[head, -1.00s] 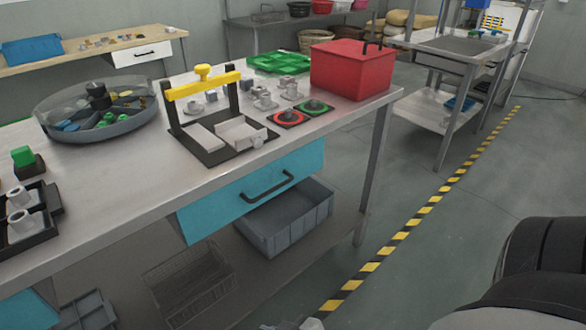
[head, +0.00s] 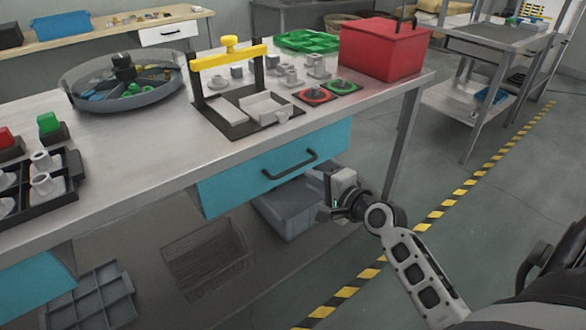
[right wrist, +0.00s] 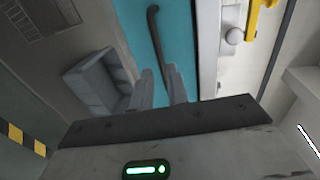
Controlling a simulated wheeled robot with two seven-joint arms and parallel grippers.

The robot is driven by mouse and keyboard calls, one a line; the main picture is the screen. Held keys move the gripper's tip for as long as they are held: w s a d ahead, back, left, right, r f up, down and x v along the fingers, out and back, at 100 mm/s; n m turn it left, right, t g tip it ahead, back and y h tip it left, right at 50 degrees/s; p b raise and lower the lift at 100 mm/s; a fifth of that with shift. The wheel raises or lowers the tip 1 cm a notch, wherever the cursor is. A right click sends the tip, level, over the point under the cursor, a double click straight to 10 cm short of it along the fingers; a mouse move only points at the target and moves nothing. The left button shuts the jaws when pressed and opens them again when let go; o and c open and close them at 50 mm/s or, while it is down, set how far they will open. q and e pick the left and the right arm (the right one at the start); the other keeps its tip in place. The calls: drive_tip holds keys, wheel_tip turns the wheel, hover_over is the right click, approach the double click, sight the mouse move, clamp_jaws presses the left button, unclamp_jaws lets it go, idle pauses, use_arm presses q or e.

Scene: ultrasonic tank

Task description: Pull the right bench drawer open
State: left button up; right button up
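The right bench drawer (head: 235,186) has a teal front under the bench top and looks closed. Its dark bar handle (head: 290,166) is on the front. It also shows in the right wrist view, where the handle (right wrist: 155,30) runs down towards the fingers. My right gripper (head: 328,197) is just below and right of the handle, in front of the grey bin. In the right wrist view the right gripper (right wrist: 160,78) has its two fingers apart, with teal showing between them. It is empty, and I see no contact with the handle. My left gripper is not in view.
The metal bench top (head: 150,150) carries a round divided tray (head: 130,98), a yellow-barred fixture (head: 228,55) and a red box (head: 382,50). A grey bin (head: 285,215) sits on the shelf below the drawer. Another teal drawer front (head: 35,300) shows at lower left. Floor to the right is clear.

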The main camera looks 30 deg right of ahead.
sight(293, 169)
drive_tip(key=x, duration=0.8)
drive_tip(key=shift+w+a+b, duration=0.1)
drive_tip(key=shift+w+b, duration=0.05)
drive_tip(key=shift+b, duration=0.25)
clamp_jaws()
